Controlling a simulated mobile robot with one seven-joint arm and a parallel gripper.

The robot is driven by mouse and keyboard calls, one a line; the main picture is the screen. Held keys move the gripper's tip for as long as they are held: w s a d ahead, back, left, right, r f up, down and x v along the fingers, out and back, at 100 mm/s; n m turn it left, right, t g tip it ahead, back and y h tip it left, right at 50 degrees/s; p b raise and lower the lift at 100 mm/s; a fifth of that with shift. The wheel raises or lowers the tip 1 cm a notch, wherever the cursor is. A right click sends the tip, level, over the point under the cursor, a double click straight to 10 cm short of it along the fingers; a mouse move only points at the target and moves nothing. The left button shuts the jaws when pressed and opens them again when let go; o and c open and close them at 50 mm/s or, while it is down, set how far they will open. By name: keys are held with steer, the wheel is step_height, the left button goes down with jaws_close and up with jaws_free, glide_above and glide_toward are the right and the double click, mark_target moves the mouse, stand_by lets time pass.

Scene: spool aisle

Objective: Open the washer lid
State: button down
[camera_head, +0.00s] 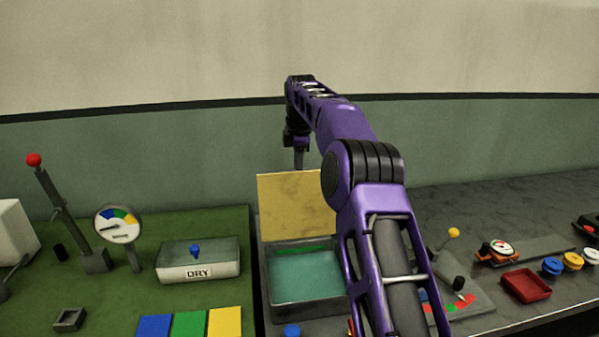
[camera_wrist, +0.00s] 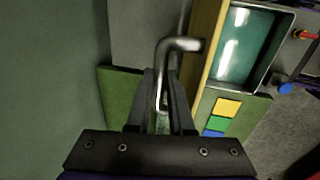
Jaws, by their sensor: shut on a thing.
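The washer (camera_head: 307,300) is an open-topped tub with a teal inside. Its yellow lid (camera_head: 298,200) stands about upright at the tub's back edge. In the wrist view the lid (camera_wrist: 206,50) shows nearly edge-on, with the open tub (camera_wrist: 240,45) beside it. A bent metal handle (camera_wrist: 182,46) sticks out from the lid's outer face. My gripper (camera_wrist: 162,78) is shut on this handle. In the head view my gripper (camera_head: 300,157) is behind the lid's top edge, and its fingertips are hidden. My arm covers the tub's right side.
A grey DRY box (camera_head: 198,262) with a blue knob stands left of the washer. A gauge (camera_head: 118,224) and a red-topped lever (camera_head: 62,205) are further left. Blue, green and yellow pads (camera_head: 190,323) lie in front. A red tray (camera_head: 526,286) and several spools lie right. A wall stands behind.

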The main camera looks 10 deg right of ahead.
steer(key=shift+w+f, duration=0.1)
steer(key=shift+w, duration=0.55)
steer(key=c, duration=0.8)
jaws_free()
steer(key=shift+s, duration=0.2)
